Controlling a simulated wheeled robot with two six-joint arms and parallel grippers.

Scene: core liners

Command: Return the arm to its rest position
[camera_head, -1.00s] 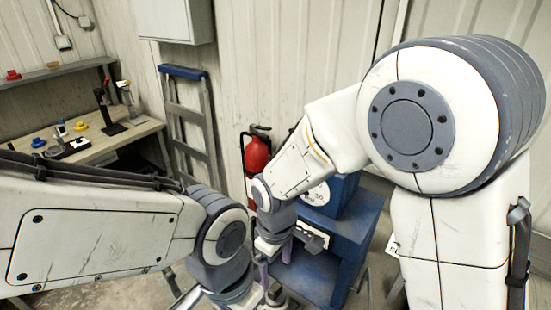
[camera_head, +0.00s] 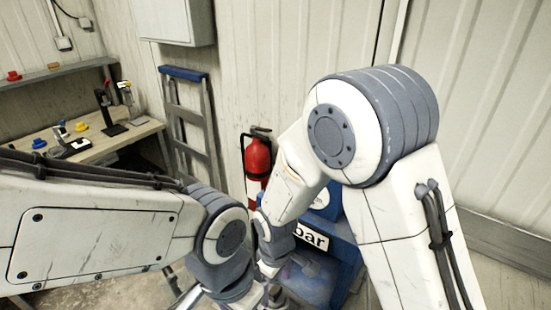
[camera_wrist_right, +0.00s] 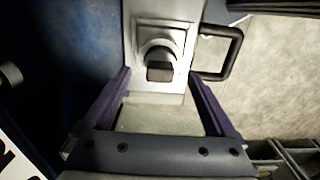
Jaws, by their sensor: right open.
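My right arm (camera_head: 390,205) comes in from the right, its elbow raised and its forearm angled down toward the bottom centre. My right gripper (camera_wrist_right: 159,74) is open in the right wrist view, with its two purple fingers spread apart. Between and beyond the fingers is a grey metal fixture (camera_wrist_right: 180,20) with a rounded knob-like part (camera_wrist_right: 159,62); I cannot tell whether the fingers touch it. In the head view the right gripper is mostly hidden low in the centre. My left arm (camera_head: 95,235) reaches in from the left; its gripper jaws cannot be made out.
A blue cabinet or machine (camera_head: 345,240) with a "bar" label stands close behind my right forearm. A red fire extinguisher (camera_head: 257,160) and a blue-topped ladder (camera_head: 190,110) stand by the wall. A workbench (camera_head: 130,140) with small items is at left. A black handle (camera_wrist_right: 228,55) sits beside the fixture.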

